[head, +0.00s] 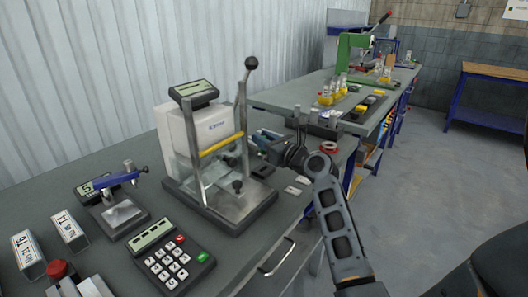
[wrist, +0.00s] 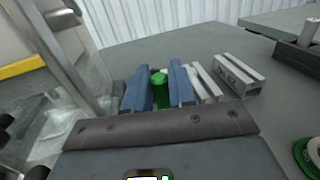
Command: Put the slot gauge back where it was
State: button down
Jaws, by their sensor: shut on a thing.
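My gripper (head: 268,150) is behind the right side of the bench press, low over the far part of the near table. In the wrist view, my gripper's two blue fingers (wrist: 160,88) are shut on a green rounded piece (wrist: 160,92). Only its green top shows clearly, and I cannot tell whether it is the slot gauge. Silver slotted blocks (wrist: 236,76) lie just beyond and to the right of the fingers. Two numbered slotted blocks, marked 16 (head: 28,252) and 14 (head: 69,230), stand at the table's left front.
The press (head: 215,165) with its lever stands close left of my gripper. A keypad (head: 168,262) and a small blue-armed stand (head: 118,205) are nearer. Another table (head: 290,93) with bottles stands behind.

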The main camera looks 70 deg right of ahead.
jog(key=shift+f+b, duration=0.45)
jog(key=shift+f, duration=1.6)
jog(key=shift+f, duration=0.4)
jog(key=c, duration=0.9)
grip_release()
jog(key=shift+c, duration=0.2)
jog(key=shift+r, duration=0.6)
jog(key=b+v, duration=0.1)
jog(key=v, duration=1.1)
jog(key=shift+a+f, duration=0.15)
jog(key=shift+w, duration=0.1)
